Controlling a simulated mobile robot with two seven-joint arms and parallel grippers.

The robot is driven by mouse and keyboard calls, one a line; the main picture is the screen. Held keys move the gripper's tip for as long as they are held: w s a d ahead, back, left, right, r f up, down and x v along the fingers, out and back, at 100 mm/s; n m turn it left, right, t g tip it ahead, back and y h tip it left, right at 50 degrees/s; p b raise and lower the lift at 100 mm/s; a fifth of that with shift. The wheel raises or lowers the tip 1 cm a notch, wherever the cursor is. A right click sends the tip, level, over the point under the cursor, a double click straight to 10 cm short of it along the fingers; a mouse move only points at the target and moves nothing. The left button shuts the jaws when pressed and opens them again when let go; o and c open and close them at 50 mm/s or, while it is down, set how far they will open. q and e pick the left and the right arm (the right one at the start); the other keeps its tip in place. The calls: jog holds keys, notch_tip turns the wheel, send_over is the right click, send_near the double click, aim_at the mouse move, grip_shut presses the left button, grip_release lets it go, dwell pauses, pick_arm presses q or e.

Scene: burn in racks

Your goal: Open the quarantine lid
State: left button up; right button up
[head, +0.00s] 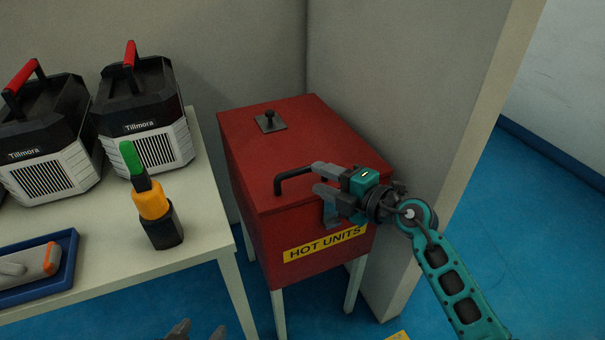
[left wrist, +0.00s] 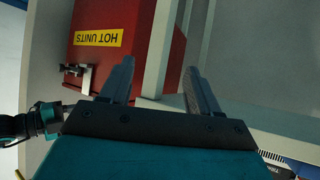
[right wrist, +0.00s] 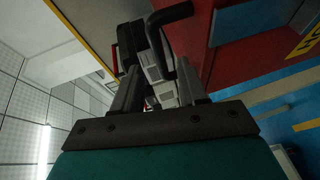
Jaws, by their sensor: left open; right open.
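The quarantine box is a red box (head: 250,232) on pale legs with a yellow "HOT UNITS" label (head: 325,243). It also shows upside down in the left wrist view (left wrist: 120,18). Its red lid (head: 315,128) lies flat and closed, with a black bar handle (head: 292,176) at the front edge. My right gripper (head: 318,180) is open, its fingers at the right end of the handle; the handle (right wrist: 186,80) also shows just ahead of the fingers in the right wrist view. I cannot tell whether they touch. My left gripper (head: 195,332) is open and empty, low in front of the table.
A white table (head: 110,240) stands left of the box, with black-and-white Tillmora units (head: 150,120), an orange-and-black tool with a green top (head: 150,203) and a blue tray (head: 66,250). A black knob on a plate (head: 270,122) sits on the lid. Grey walls close in behind and right.

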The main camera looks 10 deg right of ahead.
aim_at(306, 173)
jog(key=b+x, duration=0.1)
jog(key=x, duration=0.5)
jog(key=shift+w+a, duration=0.1)
grip_shut()
dwell(0.5)
